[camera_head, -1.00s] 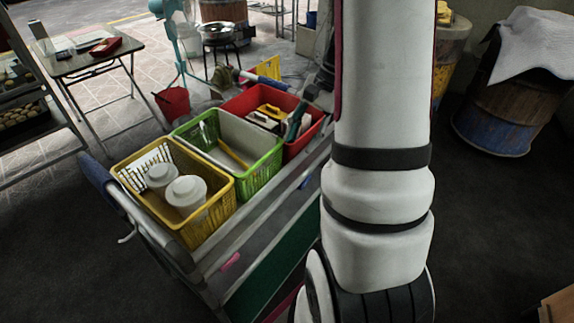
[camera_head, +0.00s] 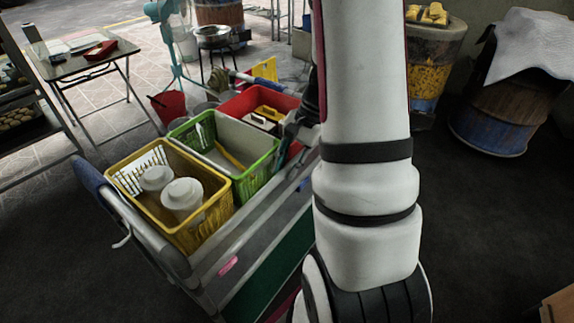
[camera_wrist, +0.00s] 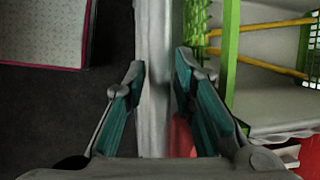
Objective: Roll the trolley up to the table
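The trolley carries a yellow basket (camera_head: 222,210), a green basket (camera_head: 268,165) and a red basket (camera_head: 240,101) in a row. Its grey side rail (camera_head: 228,247) runs along the near side, and a blue-gripped push handle (camera_head: 88,178) is at its left end. My gripper (camera_head: 291,131) is at the side rail near the green and red baskets, partly hidden by my arm. In the wrist view my gripper (camera_wrist: 160,68) has its two teal-padded fingers apart, one on each side of the pale rail (camera_wrist: 152,110). Firm contact with the rail is not clear.
A folding table (camera_head: 75,66) with a red box stands at the back left, beside a rack (camera_head: 25,118). A red bucket (camera_head: 168,106) and a stool stand behind the trolley. Barrels (camera_head: 497,112) stand on the right. The dark floor at front left is clear.

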